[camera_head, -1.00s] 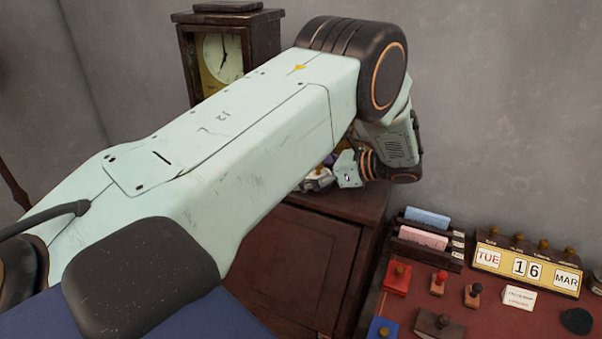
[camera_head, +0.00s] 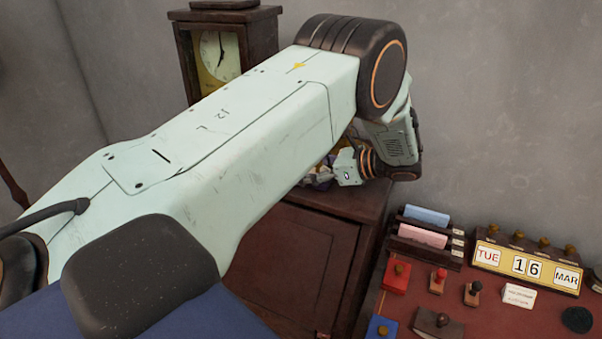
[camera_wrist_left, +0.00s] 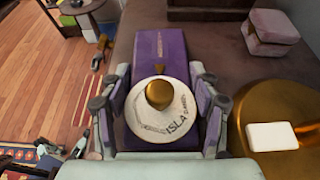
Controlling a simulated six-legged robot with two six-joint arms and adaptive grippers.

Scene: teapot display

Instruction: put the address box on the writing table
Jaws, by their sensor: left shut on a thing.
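The address box looks to be the purple box (camera_wrist_left: 158,52) in the left wrist view, with a round white dial (camera_wrist_left: 162,112) lettered ISLA and a brass knob. My left gripper (camera_wrist_left: 158,88) has its fingers along both sides of the box and is shut on it. In the head view the left gripper (camera_head: 322,177) is at the top of a dark wooden cabinet (camera_head: 300,265), mostly behind my arm, and the box is largely hidden. The writing table (camera_head: 400,308) has a red top at the lower right. My right gripper is not in view.
The writing table holds a letter rack (camera_head: 425,235), a date calendar (camera_head: 527,264), stamps and a small white card (camera_head: 519,297). A clock (camera_head: 220,55) stands behind my arm. A pink-purple box (camera_wrist_left: 270,30) and a round brass object (camera_wrist_left: 250,105) lie right of the held box.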

